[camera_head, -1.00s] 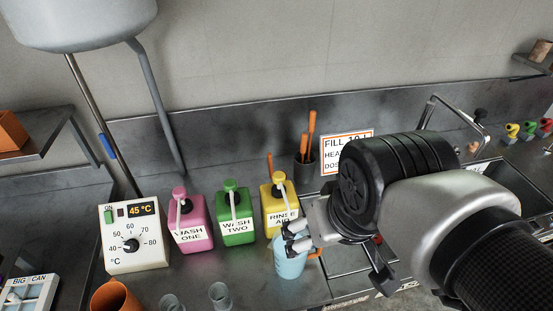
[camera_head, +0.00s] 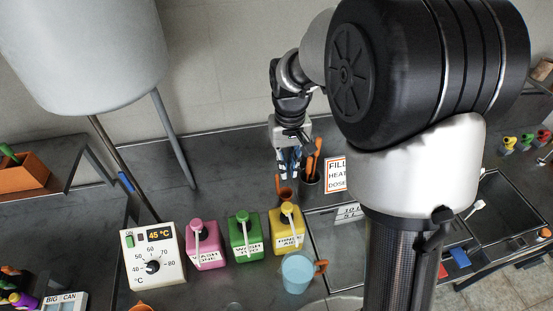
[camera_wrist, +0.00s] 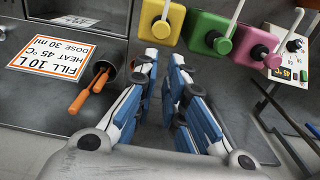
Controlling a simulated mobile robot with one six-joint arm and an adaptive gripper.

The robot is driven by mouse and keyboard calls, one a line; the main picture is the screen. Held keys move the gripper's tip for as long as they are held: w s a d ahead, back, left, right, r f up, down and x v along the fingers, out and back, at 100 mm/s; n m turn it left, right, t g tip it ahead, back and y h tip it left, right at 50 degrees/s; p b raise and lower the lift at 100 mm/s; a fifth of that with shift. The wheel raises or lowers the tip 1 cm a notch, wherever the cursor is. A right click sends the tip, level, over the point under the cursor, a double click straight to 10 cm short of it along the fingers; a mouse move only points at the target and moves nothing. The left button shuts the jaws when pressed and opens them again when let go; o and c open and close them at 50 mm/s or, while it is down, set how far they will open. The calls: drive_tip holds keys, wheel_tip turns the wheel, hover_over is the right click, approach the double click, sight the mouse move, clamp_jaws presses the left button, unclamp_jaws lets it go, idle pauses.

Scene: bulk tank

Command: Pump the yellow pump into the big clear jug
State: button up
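The yellow pump bottle (camera_head: 286,230), labelled RINSE AID, stands on the counter at the right end of a row of bottles. Its yellow pump head (camera_head: 288,208) is up, and its pale spout points forward. A clear bluish jug (camera_head: 297,272) with an orange handle stands upright just in front of it. My gripper (camera_head: 289,170) is behind the yellow bottle, near the back wall, empty and touching no pump. In the wrist view, its fingers (camera_wrist: 165,70) are apart, and the yellow bottle (camera_wrist: 163,22) shows beyond the fingertips. The jug is not visible there.
Green (camera_head: 245,236) and pink (camera_head: 206,245) pump bottles stand left of the yellow one, beside a temperature box (camera_head: 153,255). A dark holder with orange-handled tools (camera_head: 311,170) and a small brown cup (camera_head: 286,194) are close to my gripper. A sink lies right.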

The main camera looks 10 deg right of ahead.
drive_tip(key=shift+w+f, duration=0.1)
clamp_jaws()
wheel_tip(320, 180, down, 14)
idle(0.4)
drive_tip(key=shift+b, duration=0.35)
